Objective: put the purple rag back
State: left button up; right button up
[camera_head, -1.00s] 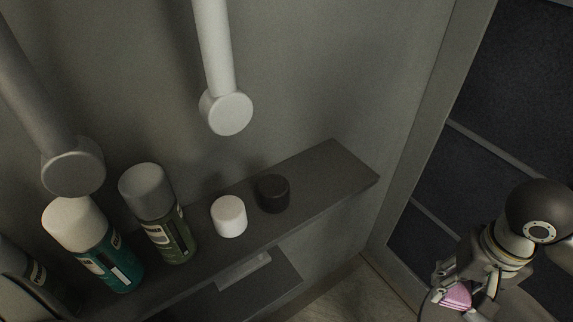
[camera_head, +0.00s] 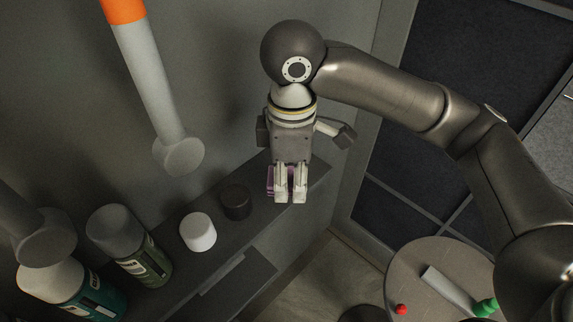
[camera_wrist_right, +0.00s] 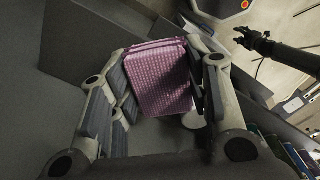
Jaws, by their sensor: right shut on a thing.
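The purple rag (camera_head: 270,183) is folded into a small block and is mostly hidden behind the fingers in the head view. It shows large and pink-purple in the right wrist view (camera_wrist_right: 160,78). My right gripper (camera_head: 290,198) points down over the right end of the dark wall shelf (camera_head: 318,172) and is shut on the rag. I cannot tell whether the rag touches the shelf. A dark hand, apparently my left gripper (camera_wrist_right: 243,37), shows small in the right wrist view; its jaw state is unclear. It is outside the head view.
A black cap-like cylinder (camera_head: 236,202) and a white one (camera_head: 198,232) stand on the shelf left of my gripper. Further left are a green spray can (camera_head: 140,255) and a teal can (camera_head: 75,295). A round table (camera_head: 405,265) stands at lower right.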

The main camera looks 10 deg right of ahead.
jog(key=shift+w+a+r, duration=0.1)
jog(key=shift+w+r, duration=0.05)
jog(key=shift+w, duration=0.05)
jog(key=w+d+f+p, duration=0.1)
jog(key=w+f, duration=0.2)
jog(key=w, duration=0.1)
jog(key=w+d+f+p, duration=0.1)
jog(key=w+f+p, duration=0.1)
jog(key=w+f, duration=0.1)
jog(key=w+d+f+p, duration=0.1)
jog(key=w+f+p, duration=0.1)
jog(key=w, duration=0.3)
jog(key=shift+w+f, duration=0.3)
jog(key=shift+f, duration=0.1)
jog(key=shift+w+f+n, duration=0.1)
jog(key=shift+f+n, duration=0.15)
jog(key=shift+n, duration=0.05)
jog(key=f+p, duration=0.2)
jog(key=f, duration=0.1)
jog(key=shift+w+d+f+p, duration=0.15)
jog(key=shift+w+p, duration=0.1)
jog(key=shift+p, duration=0.15)
jog(key=shift+f, duration=0.15)
jog(key=shift+f, duration=0.2)
jog(key=o, duration=0.9)
